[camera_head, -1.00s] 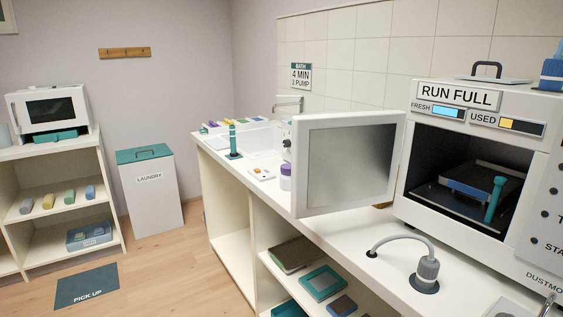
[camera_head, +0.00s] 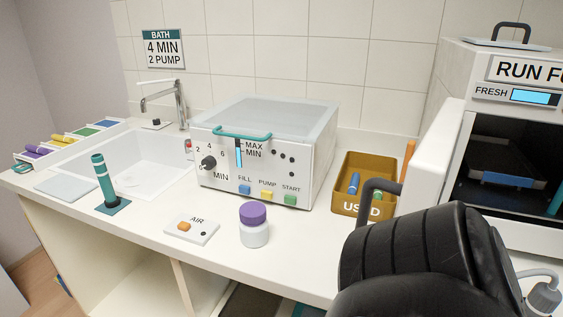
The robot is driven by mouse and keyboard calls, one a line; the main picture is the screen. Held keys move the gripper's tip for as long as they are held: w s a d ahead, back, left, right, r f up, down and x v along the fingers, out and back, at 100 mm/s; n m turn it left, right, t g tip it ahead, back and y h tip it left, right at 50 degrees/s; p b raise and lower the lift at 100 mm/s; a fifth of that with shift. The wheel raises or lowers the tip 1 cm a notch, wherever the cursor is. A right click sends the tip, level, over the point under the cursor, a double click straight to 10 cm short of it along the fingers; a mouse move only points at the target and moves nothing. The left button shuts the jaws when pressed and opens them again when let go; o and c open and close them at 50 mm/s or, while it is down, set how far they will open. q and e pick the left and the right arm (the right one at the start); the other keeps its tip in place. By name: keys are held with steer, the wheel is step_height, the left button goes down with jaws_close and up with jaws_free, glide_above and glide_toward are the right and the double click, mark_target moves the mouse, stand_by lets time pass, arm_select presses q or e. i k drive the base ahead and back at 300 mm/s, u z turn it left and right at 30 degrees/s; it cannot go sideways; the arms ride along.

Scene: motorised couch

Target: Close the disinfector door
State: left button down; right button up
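The disinfector (camera_head: 530,105), a white cabinet at the right edge, has a dark open chamber with a tray (camera_head: 507,158) inside. Its door (camera_head: 430,165) stands open, swung out to the left of the chamber and seen nearly edge-on. A dark curved handle (camera_head: 376,188) shows on the door's left side. A black link of one of my arms fills the lower right, in front of the door's lower part and the handle's lower end. I cannot tell which arm it is. Neither gripper's fingertips show.
A white bath unit (camera_head: 262,160) stands mid-counter, with a brown USED bin (camera_head: 350,205) between it and the door. A purple-capped jar (camera_head: 253,225), an AIR pad (camera_head: 192,228) and a teal upright tool (camera_head: 103,180) stand along the front. A grey nozzle (camera_head: 543,295) is at lower right.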

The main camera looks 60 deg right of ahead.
mark_target(427, 174)
steer(key=i, duration=0.9)
steer(key=z, duration=5.3)
steer(key=k, duration=0.95)
steer(key=u, duration=1.2)
steer(key=i, duration=0.4)
steer(key=u, duration=0.05)
